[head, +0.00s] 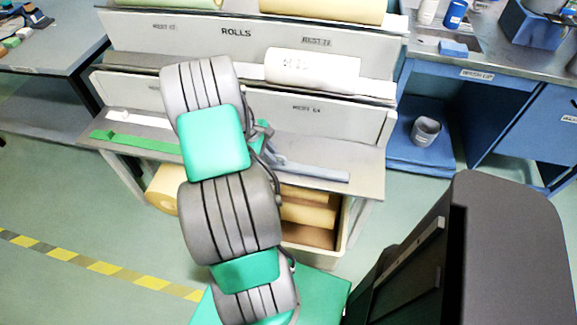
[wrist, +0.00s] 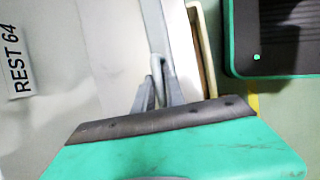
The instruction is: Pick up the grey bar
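The grey bar (head: 318,174) lies lengthwise on the light ledge at the front of the roll rack. In the wrist view the bar (wrist: 154,28) runs from the top edge down to my fingertips. My gripper (head: 272,158) is at the bar's left end, partly hidden behind my forearm in the head view. In the wrist view my gripper's two grey fingers (wrist: 158,72) are close together and meet the near part of the bar. I cannot tell whether they are closed on it or only beside it.
The rack (head: 235,32) holds a white roll (head: 312,70), with brown rolls (head: 308,215) below. A green strip (head: 135,142) lies at the ledge's left. A dark cabinet (head: 515,250) stands at the right front. A blue workbench (head: 480,85) is at the back right.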

